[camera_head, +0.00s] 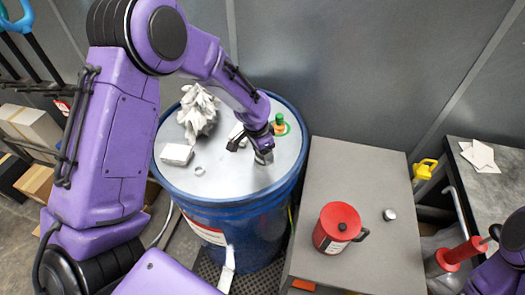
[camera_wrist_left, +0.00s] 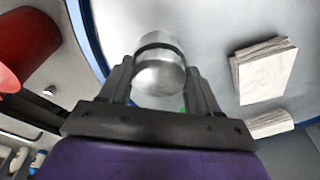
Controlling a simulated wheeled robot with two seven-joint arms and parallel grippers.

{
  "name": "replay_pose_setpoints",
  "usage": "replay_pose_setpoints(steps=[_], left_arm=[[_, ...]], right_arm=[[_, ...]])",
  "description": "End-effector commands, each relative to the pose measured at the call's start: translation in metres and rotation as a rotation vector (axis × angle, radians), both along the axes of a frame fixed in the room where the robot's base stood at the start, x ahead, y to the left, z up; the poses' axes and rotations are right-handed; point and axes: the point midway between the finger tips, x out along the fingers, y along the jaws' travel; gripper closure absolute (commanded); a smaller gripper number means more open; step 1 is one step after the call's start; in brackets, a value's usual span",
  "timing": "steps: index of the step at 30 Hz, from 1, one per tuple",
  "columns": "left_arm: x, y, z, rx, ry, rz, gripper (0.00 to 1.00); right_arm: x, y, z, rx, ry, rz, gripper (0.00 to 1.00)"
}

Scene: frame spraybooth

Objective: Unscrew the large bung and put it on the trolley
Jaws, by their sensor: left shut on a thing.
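My left gripper (camera_head: 250,148) is over the right part of the blue drum's (camera_head: 225,222) grey lid. In the wrist view its fingers (camera_wrist_left: 160,88) are shut on a silver cylindrical bung (camera_wrist_left: 160,68) with a dark band. I cannot tell whether the bung is seated in the lid or clear of it. The grey-topped trolley (camera_head: 335,170) stands right of the drum. A small silver cap (camera_head: 389,214) lies on it; it also shows in the wrist view (camera_wrist_left: 50,90). My right gripper is not visible; only purple arm parts show at the right edge.
A crumpled white rag (camera_head: 198,112), a white block (camera_head: 177,154), a small ring (camera_head: 199,170) and a green-and-orange fitting (camera_head: 279,123) are on the lid. The trolley's back part is clear. A dark bench (camera_head: 490,200) stands right.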

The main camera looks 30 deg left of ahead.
Motion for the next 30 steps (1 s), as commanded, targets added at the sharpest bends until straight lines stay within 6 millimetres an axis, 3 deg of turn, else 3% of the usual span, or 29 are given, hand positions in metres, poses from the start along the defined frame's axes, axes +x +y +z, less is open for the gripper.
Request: replay_pose_setpoints(steps=[4, 11, 20, 21, 30], left_arm=[[0.0, -0.0015, 0.0, -0.001, 0.0, 0.013, 0.62], [-0.0016, -0.0036, 0.0001, 0.002, -0.001, 0.378, 0.62], [-0.0013, -0.0043, 0.0, -0.002, 0.0, 0.396, 0.62], [-0.0014, -0.0043, 0.0, -0.002, 0.0, 0.395, 0.28], [-0.0014, -0.0035, 0.0001, -0.003, 0.001, 0.366, 0.25]], right_arm=[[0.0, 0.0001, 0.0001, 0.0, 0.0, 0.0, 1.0], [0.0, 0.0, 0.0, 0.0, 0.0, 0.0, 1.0], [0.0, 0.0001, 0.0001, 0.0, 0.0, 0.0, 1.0], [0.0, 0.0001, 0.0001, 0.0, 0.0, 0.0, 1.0], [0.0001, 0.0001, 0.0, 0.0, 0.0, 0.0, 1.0]])
